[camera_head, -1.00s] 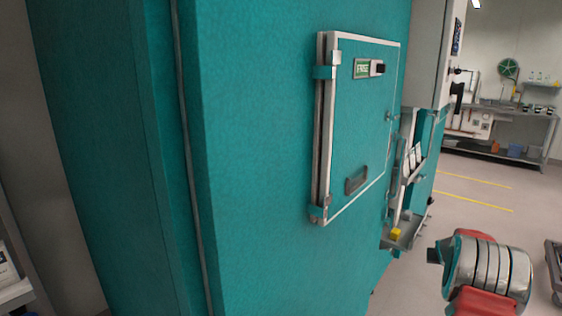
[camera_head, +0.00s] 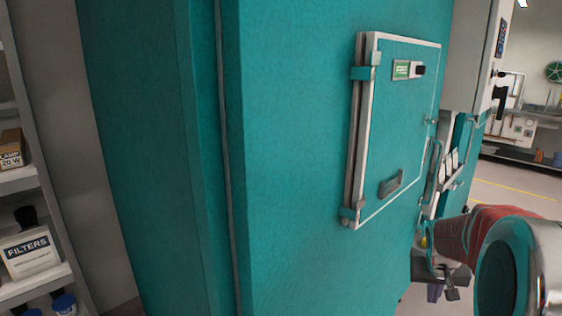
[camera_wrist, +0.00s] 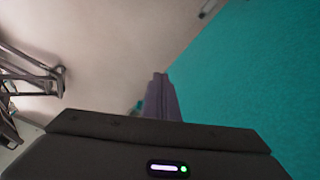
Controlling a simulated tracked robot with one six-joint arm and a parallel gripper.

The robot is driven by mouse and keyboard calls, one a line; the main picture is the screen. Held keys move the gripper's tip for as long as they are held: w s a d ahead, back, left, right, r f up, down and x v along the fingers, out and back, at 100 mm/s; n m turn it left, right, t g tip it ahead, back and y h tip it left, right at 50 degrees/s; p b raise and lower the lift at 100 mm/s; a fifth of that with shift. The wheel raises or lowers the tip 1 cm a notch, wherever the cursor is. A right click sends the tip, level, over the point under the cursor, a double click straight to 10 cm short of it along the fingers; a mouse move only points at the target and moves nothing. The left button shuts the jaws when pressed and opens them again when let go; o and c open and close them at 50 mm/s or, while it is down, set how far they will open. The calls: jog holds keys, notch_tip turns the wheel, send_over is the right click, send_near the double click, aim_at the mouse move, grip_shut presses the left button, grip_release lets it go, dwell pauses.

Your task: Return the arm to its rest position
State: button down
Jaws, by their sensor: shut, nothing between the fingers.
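My gripper (camera_wrist: 160,78) shows in the wrist view as grey-purple fingers, shut together with nothing between them. Its dark housing fills the bottom of that view. A large teal chamber wall (camera_wrist: 245,75) stands to the right of the fingers, apart from them. In the head view my arm shows at the lower right as a red section and a big chrome and teal joint close to the camera.
The teal chamber (camera_head: 290,180) fills the head view's middle, its small door (camera_head: 400,135) shut. Shelves at left hold a FILTERS box (camera_head: 30,255) and a lamp box (camera_head: 10,150). Metal frames (camera_wrist: 35,75) stand left in the wrist view.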

jog(key=s+a+r+n+t+y, duration=0.1)
jog(key=s+a+r, duration=0.2)
jog(key=s+a, duration=0.4)
jog(key=s+a+r+n+y, duration=0.1)
jog(key=s+a+r+n, duration=0.1)
jog(key=s+a+r, duration=0.2)
jog(key=s+a+r+n+t+y, duration=0.1)
jog(key=s+a+r+n, duration=0.1)
jog(key=s+a, duration=0.8)
jog(key=a+r, duration=0.1)
jog(key=a, duration=0.7)
jog(key=shift+s+a+r+t, duration=0.15)
jog(key=shift+s+r+t, duration=0.15)
jog(key=shift+r, duration=0.1)
